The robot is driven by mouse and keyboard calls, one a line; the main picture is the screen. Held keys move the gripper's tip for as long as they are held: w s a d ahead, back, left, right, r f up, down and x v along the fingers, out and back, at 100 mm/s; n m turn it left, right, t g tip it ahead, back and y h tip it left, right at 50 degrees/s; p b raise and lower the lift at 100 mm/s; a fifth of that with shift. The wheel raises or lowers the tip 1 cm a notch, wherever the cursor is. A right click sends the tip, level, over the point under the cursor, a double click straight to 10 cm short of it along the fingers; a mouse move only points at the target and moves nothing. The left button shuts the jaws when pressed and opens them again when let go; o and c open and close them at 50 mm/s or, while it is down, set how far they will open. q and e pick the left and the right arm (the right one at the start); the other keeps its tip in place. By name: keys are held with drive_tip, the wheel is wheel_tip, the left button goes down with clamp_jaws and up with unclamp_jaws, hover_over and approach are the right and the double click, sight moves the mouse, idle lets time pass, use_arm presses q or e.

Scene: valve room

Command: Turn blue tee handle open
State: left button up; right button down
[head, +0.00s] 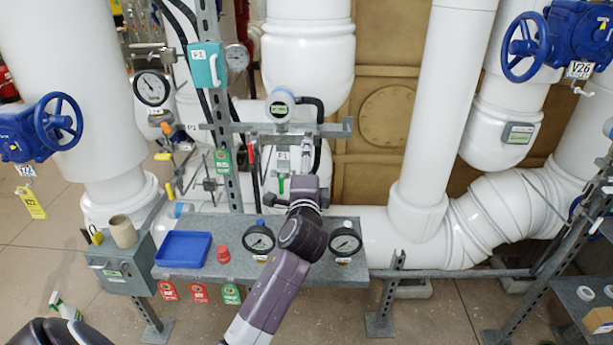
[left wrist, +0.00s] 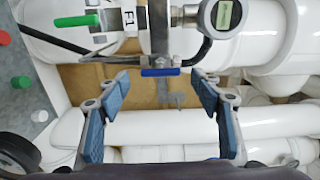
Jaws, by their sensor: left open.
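The blue tee handle (left wrist: 161,72) shows in the left wrist view as a short horizontal blue bar on a small valve below a thin pipe. My left gripper (left wrist: 161,88) is open, its two blue-padded fingers spread to the left and right of the handle. Nothing is between the pads in its grip, and I see no contact. In the head view my left wrist (head: 308,185) reaches up to the pipework and hides the gripper's fingertips and the blue handle. A green handle (left wrist: 77,20) sits to the upper left in the left wrist view. My right gripper is not in view.
A round transmitter (head: 280,105) and a bracket rail (head: 335,128) are just above my wrist. A grey shelf (head: 220,227) below carries a blue tray (head: 183,249) and gauges (head: 345,241). A black hose (left wrist: 195,55) runs close to the handle. Large white pipes surround the area.

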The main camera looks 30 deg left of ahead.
use_arm(q)
drive_tip(key=v, duration=0.7)
drive_tip(key=shift+s, duration=0.3)
drive_tip(key=shift+d, duration=0.15)
